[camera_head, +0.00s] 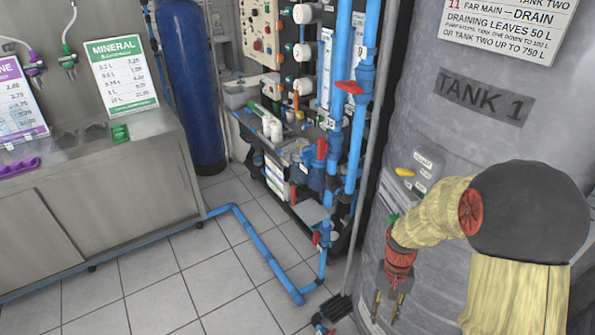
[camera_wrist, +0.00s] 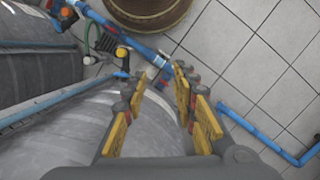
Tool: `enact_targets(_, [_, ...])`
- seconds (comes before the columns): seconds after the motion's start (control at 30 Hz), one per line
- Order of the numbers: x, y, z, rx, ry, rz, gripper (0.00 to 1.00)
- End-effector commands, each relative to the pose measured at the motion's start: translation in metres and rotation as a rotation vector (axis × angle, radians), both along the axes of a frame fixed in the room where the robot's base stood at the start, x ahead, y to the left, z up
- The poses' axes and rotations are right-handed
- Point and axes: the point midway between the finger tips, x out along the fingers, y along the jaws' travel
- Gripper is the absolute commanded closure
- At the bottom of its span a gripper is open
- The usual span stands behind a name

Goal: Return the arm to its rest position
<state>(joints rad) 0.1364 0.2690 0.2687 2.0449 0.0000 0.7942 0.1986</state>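My arm is bent in front of the grey tank (camera_head: 480,75) labelled TANK 1, at the right of the head view. Its yellow sleeve and dark round joint cover part of the tank. My gripper (camera_head: 387,306) hangs down at the lower middle right of the head view, fingers pointing to the floor. In the wrist view my gripper (camera_wrist: 160,100) shows two yellow-padded fingers spread apart with nothing between them. Below the fingers are a grey ribbed tank surface (camera_wrist: 85,120) and blue pipework. I cannot tell whether a finger touches anything.
Blue vertical pipes with a red valve handle (camera_head: 349,87) stand left of the tank. A blue pipe (camera_head: 262,250) runs along the tiled floor. A steel counter (camera_head: 100,215) is at the left, a dark blue cylinder (camera_head: 192,90) behind it. The tiled floor between is mostly open.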

Motion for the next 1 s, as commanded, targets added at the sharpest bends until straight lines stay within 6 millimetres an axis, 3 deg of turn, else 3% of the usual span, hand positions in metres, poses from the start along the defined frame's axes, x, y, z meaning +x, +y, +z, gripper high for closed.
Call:
enact_targets(0.03, [-0.005,0.003,0.023,0.003,-0.025,0.033,0.72])
enact_targets(0.1, [-0.014,0.007,0.048,0.008,-0.052,0.078,0.72])
enact_targets(0.4, [-0.057,0.022,0.142,0.005,-0.182,0.222,0.72])
enact_targets(0.7, [-0.099,0.036,0.216,-0.023,-0.354,0.275,0.72])
enact_targets(1.0, [-0.125,0.047,0.286,-0.06,-0.585,0.307,0.72])
